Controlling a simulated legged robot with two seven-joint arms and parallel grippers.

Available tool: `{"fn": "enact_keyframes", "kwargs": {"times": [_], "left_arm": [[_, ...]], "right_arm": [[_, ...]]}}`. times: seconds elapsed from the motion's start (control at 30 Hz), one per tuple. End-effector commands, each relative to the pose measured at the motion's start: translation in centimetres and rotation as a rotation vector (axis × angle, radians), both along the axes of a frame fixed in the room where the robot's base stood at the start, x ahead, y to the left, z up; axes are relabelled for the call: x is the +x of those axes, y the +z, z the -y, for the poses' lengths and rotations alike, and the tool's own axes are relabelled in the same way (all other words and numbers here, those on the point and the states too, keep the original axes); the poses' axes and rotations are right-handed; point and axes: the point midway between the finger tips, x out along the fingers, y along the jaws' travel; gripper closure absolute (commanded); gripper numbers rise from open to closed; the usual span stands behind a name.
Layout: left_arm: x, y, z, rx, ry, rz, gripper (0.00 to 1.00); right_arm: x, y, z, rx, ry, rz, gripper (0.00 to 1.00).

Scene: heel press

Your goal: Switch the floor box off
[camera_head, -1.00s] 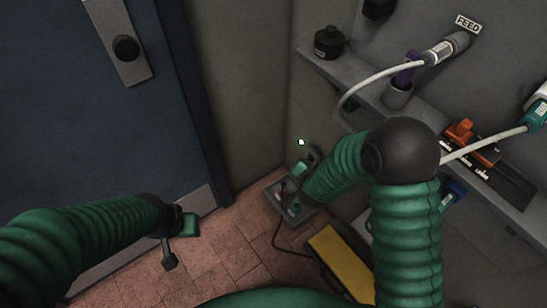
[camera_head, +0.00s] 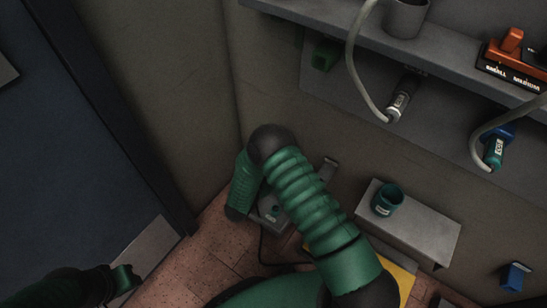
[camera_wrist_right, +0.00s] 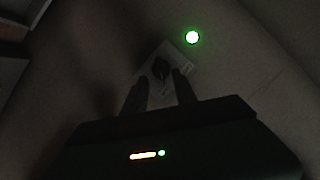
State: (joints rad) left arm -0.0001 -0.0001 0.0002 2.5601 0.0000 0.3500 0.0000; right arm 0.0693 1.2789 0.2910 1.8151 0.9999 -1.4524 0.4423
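The grey floor box (camera_head: 268,212) sits on the tiles near the wall corner, partly hidden by my right arm in the head view. In the right wrist view, a pale plate with a dark switch or knob (camera_wrist_right: 160,68) lies just beyond my right gripper (camera_wrist_right: 159,78). Its two fingers are apart, with the dark part showing between their tips; I cannot tell whether they touch it. A bright green light (camera_wrist_right: 192,37) glows beside the plate. My right gripper is hidden behind its arm in the head view. My left gripper (camera_head: 128,279) is low at the left, away from the box.
A grey shelf (camera_head: 440,70) with hanging cables runs along the wall above. A grey ledge (camera_head: 425,225) carrying a green cup (camera_head: 387,199) stands right of my right arm. A yellow object (camera_head: 402,280) lies on the floor. A blue door (camera_head: 70,170) is at the left.

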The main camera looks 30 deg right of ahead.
Motion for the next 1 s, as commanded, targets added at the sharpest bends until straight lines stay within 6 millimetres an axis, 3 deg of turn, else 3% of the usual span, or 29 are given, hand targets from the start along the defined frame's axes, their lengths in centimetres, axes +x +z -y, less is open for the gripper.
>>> {"fn": "enact_keyframes", "kwargs": {"times": [0.1,0.3,0.63,0.9,1.0], "left_arm": [[0.0,-2.1,0.0,0.0,0.0,0.0,0.64],[0.0,-3.2,0.0,0.0,0.0,0.0,0.64],[0.0,-3.2,0.0,0.0,0.0,0.0,0.64],[0.0,-3.2,0.0,0.0,0.0,0.0,0.64],[0.0,-3.2,0.0,0.0,0.0,0.0,0.64]], "right_arm": [[1.6,-1.5,2.4,0.0,-0.003,0.003,0.66],[3.4,-2.1,4.7,-0.001,-0.001,0.0,0.66],[3.7,-2.0,5.2,0.0,0.002,-0.001,0.66],[3.7,-2.1,5.1,0.0,0.001,-0.001,1.0],[3.7,-2.1,5.1,0.0,0.001,-0.001,1.0]]}}
